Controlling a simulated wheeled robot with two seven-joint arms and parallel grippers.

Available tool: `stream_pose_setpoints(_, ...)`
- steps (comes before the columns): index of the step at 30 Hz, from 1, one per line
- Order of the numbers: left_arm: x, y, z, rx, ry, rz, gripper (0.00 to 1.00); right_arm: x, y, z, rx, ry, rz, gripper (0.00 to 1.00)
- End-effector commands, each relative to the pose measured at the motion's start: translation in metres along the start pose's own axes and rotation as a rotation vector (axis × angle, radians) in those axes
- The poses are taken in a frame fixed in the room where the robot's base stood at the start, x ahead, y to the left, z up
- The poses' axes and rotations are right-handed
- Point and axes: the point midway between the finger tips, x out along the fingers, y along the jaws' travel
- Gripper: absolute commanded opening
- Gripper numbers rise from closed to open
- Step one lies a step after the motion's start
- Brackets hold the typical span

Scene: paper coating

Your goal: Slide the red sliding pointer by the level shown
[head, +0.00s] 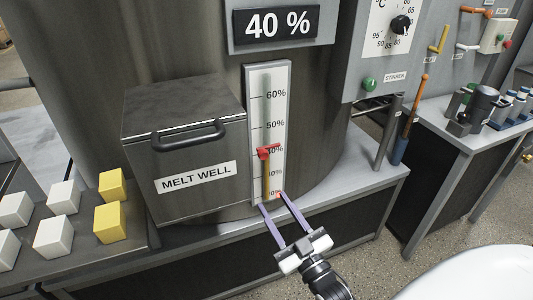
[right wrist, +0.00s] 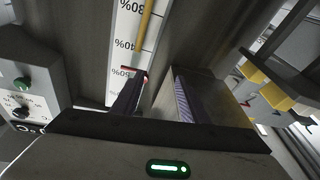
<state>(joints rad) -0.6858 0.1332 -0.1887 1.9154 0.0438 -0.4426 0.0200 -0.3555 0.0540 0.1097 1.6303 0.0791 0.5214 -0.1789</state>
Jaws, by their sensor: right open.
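The upright white scale (head: 283,80) has printed percent marks and an amber column (head: 267,182) running up its lower part. The red pointer (head: 267,152) sits on the scale beside the 40% mark, partly covering that label, at about the column's top. A display (head: 278,24) above reads 40 %. My right gripper (head: 270,199) is open, its two fingers apart at the scale's lower end, below the pointer. In the right wrist view the scale (right wrist: 125,45) appears upside down, with a small red edge (right wrist: 141,71) by one fingertip. My left gripper is out of view.
A metal box labelled MELT WELL (head: 185,110) with a handle stands close left of the scale. White and yellow blocks (head: 109,222) lie at the left. A panel with a dial (head: 400,25) and a bench (head: 450,130) with tools are at the right.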

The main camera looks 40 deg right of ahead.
Motion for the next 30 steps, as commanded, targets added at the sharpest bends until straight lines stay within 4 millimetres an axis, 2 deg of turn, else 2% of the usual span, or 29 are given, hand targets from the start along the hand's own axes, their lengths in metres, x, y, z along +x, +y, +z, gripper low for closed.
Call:
stream_pose_setpoints(1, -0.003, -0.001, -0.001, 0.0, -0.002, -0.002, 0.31, 0.006, 0.012, -0.013, -0.012, 0.053, 0.033, 0.4)
stream_pose_setpoints(3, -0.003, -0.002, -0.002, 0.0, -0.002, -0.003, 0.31, 0.009, 0.021, -0.023, -0.027, 0.104, 0.062, 0.4)
stream_pose_setpoints(6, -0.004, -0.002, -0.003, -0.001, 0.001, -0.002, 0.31, 0.014, 0.028, -0.03, -0.037, 0.138, 0.08, 0.4)
stream_pose_setpoints(11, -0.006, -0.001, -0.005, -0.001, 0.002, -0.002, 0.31, 0.033, 0.03, -0.035, -0.038, 0.144, 0.081, 0.4)
stream_pose_setpoints(21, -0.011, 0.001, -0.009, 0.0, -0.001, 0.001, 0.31, 0.093, 0.034, -0.043, -0.037, 0.142, 0.079, 0.4)
stream_pose_setpoints(25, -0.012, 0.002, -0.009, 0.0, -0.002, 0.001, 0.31, 0.106, 0.035, -0.044, -0.037, 0.14, 0.078, 0.4)
stream_pose_setpoints(30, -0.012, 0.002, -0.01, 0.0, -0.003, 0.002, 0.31, 0.112, 0.035, -0.044, -0.037, 0.138, 0.077, 0.4)
